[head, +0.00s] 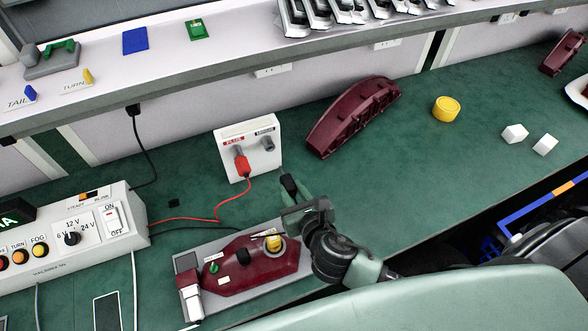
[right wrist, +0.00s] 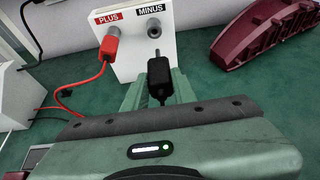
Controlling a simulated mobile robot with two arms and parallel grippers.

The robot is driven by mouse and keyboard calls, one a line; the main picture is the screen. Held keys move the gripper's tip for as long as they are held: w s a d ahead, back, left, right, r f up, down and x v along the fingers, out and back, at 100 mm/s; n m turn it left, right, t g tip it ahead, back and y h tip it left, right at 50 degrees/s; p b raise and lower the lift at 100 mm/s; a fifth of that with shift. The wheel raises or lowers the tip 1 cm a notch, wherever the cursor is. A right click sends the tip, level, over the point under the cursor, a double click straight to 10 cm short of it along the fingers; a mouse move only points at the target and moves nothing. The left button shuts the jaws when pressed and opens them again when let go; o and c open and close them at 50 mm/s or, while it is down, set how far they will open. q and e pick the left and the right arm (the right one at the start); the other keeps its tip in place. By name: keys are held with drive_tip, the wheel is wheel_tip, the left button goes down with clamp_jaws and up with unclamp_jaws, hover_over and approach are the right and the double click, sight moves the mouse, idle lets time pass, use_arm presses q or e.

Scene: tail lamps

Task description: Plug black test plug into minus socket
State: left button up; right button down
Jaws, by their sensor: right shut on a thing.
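The white socket box (head: 248,150) stands on the green bench, with PLUS and MINUS labels. The grey minus socket (right wrist: 154,28) is empty; it also shows in the head view (head: 268,143). A red plug (right wrist: 108,44) sits in the plus socket. My right gripper (right wrist: 160,90) is shut on the black test plug (right wrist: 159,76). Its metal pin points at the minus socket, with a visible gap in the right wrist view. My left gripper is not in view.
A power supply (head: 70,235) stands at left, with red and black leads. Another red lamp housing (head: 352,115) lies right of the box.

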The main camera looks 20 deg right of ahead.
sight(286, 178)
drive_tip(key=shift+s+f, duration=0.1)
drive_tip(key=shift+f, duration=0.05)
drive_tip(key=shift+p, duration=0.6)
drive_tip(key=w, duration=0.3)
drive_tip(key=shift+w+p, duration=0.35)
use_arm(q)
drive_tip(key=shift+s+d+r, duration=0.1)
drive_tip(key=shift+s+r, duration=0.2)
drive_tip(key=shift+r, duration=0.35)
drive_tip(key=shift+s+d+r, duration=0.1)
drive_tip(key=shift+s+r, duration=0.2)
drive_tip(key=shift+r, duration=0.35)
use_arm(e)
drive_tip(key=shift+w+a, duration=0.1)
drive_tip(key=shift+w, duration=0.85)
use_arm(q)
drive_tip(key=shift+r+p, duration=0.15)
drive_tip(key=shift+p, duration=0.2)
